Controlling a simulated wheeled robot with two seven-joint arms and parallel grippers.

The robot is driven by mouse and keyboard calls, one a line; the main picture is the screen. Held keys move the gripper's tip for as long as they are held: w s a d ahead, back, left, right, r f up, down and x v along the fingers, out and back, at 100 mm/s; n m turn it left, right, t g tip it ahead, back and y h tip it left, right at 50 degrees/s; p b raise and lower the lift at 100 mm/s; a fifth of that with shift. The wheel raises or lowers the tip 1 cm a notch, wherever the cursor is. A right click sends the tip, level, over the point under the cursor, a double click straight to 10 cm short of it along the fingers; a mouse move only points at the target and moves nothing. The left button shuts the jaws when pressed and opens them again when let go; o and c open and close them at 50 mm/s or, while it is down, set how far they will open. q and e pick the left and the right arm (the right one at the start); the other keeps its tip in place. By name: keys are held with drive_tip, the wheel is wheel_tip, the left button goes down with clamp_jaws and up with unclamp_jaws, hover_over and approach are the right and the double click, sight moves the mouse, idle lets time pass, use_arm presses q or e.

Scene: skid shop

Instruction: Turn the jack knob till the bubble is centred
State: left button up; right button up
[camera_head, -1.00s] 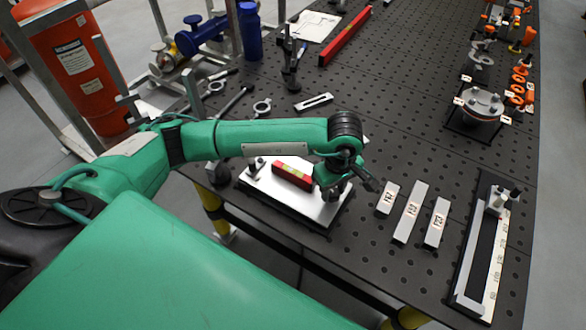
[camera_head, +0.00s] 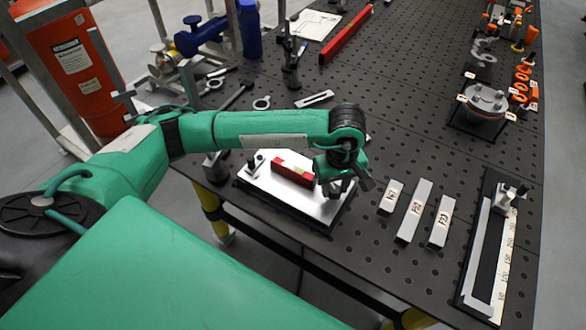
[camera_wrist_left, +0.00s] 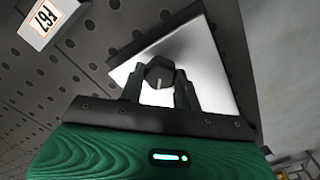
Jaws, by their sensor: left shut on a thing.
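The dark jack knob (camera_wrist_left: 159,75) with a pale index line sits on the bright metal plate (camera_wrist_left: 208,62) in the left wrist view. My left gripper (camera_wrist_left: 160,90) is shut on it, one finger on each side. In the head view my left gripper (camera_head: 336,188) is at the right end of the plate (camera_head: 270,186) and mostly hides the knob. A red spirit level (camera_head: 290,171) lies on the plate left of the gripper. Its bubble cannot be made out. My right gripper is not in view.
Labelled grey blocks (camera_head: 414,210) stand right of the plate, one also in the left wrist view (camera_wrist_left: 50,20). A ring spanner (camera_head: 261,103) and a small slotted bar (camera_head: 314,99) lie behind. The perforated table's front edge is close.

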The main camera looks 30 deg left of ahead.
use_arm(q)
drive_tip(key=shift+s+f+m+b, duration=0.1)
drive_tip(key=shift+f+m+b, duration=0.2)
drive_tip(key=shift+m+b, duration=0.85)
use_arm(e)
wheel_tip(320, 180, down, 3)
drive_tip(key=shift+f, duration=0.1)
use_arm(q)
drive_tip(key=shift+r, duration=0.1)
drive_tip(key=shift+b, duration=0.35)
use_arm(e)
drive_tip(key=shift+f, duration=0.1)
